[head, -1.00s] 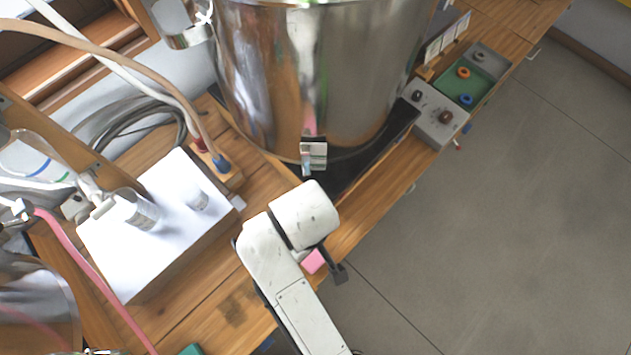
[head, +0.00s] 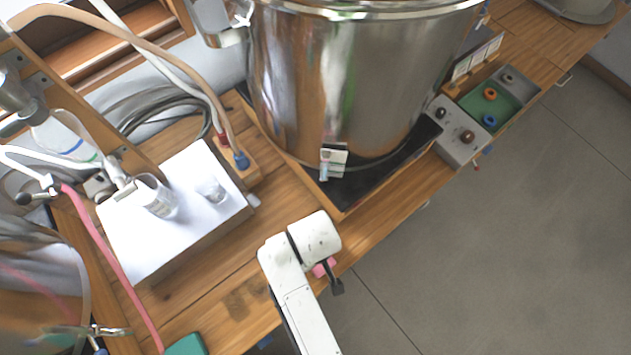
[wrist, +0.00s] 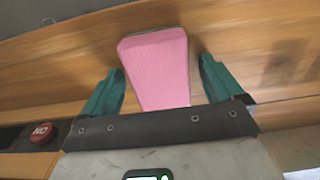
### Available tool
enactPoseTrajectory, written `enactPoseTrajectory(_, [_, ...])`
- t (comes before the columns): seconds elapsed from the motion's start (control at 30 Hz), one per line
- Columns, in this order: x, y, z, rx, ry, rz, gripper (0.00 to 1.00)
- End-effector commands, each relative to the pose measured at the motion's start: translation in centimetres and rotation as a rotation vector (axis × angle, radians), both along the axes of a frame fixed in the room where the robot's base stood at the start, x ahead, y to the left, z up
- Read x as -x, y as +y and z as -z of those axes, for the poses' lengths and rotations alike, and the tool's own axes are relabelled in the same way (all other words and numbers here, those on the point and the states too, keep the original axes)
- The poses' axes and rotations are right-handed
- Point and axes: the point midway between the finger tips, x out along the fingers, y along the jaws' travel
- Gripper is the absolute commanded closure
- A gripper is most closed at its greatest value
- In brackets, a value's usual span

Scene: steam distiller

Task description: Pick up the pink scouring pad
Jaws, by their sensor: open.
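The pink scouring pad (wrist: 155,65) lies on the wooden bench top in the wrist view, between and ahead of the two teal fingers. My gripper (wrist: 160,78) is open, with one finger on each side of the pad and a visible gap to each. The pad's near end is hidden behind the dark edge of my gripper. In the head view only a small bit of the pink pad (head: 322,268) shows beside my arm, which covers the rest. The gripper's fingers are mostly hidden there, with a dark part of my gripper (head: 337,286) showing at the bench's front edge.
A large steel pot (head: 350,85) stands on a black base behind my arm. A white box (head: 175,215) with hoses is at left. A grey control box (head: 462,140) sits at right. A red button (wrist: 41,132) shows in the wrist view. Open floor lies beyond the bench edge.

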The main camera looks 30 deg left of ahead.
Motion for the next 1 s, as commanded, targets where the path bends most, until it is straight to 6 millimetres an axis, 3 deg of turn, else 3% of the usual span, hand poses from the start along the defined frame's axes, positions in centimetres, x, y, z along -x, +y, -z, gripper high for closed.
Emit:
enactPoseTrajectory(0.1, [0.0,0.0,-0.02,0.0,0.0,0.0,0.06])
enactPoseTrajectory(0.7, [0.0,0.0,-0.05,0.0,0.0,0.0,0.64])
enactPoseTrajectory(1.0, [-0.03,0.01,-0.37,0.0,0.0,0.0,0.66])
